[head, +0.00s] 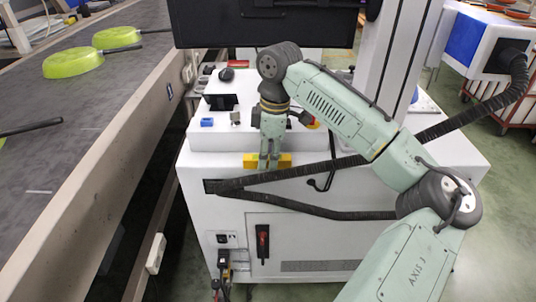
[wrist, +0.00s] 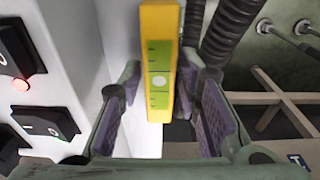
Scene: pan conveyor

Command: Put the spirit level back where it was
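The yellow spirit level (head: 285,161) lies level across the upper front of the white cabinet in the head view. My gripper (head: 269,163) points down at its middle, with the fingers covering part of it. In the wrist view the spirit level (wrist: 160,60) runs up the picture, its green face and pale round mark toward the camera. The fingertips (wrist: 160,85) are close on both of its long sides, and my gripper appears shut on it. Whether its underside touches the cabinet is hidden.
The white cabinet (head: 330,215) has a black hose (head: 330,172) across its front. A blue block (head: 207,122) and other small items are on its top. The conveyor (head: 60,130) with green pans (head: 73,62) runs along the left. Black switches (wrist: 45,125) are left of my gripper.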

